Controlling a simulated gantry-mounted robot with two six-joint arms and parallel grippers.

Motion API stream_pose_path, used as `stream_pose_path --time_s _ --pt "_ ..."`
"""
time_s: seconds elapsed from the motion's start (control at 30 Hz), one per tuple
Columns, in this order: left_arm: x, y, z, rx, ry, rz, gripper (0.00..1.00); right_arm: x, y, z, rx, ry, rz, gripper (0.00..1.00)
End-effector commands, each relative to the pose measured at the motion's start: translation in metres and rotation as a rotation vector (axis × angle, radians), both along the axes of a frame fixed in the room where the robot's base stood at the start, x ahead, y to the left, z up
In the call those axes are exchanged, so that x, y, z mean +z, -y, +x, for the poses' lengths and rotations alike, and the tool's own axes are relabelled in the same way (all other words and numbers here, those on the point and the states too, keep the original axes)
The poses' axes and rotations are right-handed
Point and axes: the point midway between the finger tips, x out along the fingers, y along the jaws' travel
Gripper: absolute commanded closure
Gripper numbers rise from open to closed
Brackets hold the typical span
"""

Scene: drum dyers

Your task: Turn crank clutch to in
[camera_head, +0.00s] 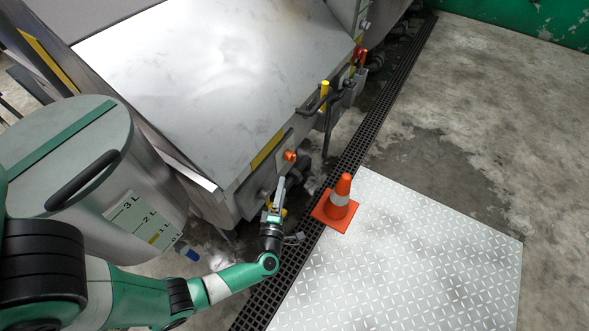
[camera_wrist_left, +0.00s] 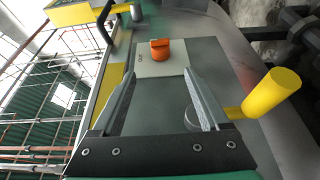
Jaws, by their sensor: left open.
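An orange knob (camera_head: 290,156) sticks out of the machine's front side in the head view. I cannot tell for certain whether this knob is the crank clutch. My left gripper (camera_head: 280,187) is open beside the machine's front. In the wrist view its fingers (camera_wrist_left: 160,74) point toward the knob, apart from it, with nothing between them. A yellow handle (camera_wrist_left: 272,92) stands to the right of the fingers. My right gripper is not seen.
An orange cone (camera_head: 342,198) stands on the tread plate (camera_head: 410,255), right of my left gripper. A grey drum (camera_head: 65,150) with a black handle stands at the left. A yellow-topped lever (camera_head: 324,92) is farther along the machine. A floor grate (camera_head: 385,105) runs alongside.

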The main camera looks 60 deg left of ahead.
Motion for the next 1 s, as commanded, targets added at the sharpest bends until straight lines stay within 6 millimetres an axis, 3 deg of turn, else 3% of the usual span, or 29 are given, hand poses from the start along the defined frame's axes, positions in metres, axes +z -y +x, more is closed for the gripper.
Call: stream_pose_path --time_s 0.27,0.7,1.0 --pt "-0.002 -0.006 0.005 0.003 0.005 0.002 0.22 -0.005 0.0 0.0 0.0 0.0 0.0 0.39" --pt "-0.005 -0.079 0.055 0.004 0.006 0.001 0.22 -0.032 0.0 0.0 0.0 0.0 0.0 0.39" --pt "-0.002 -0.096 0.068 0.0 0.003 0.001 0.22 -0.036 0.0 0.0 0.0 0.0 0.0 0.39"
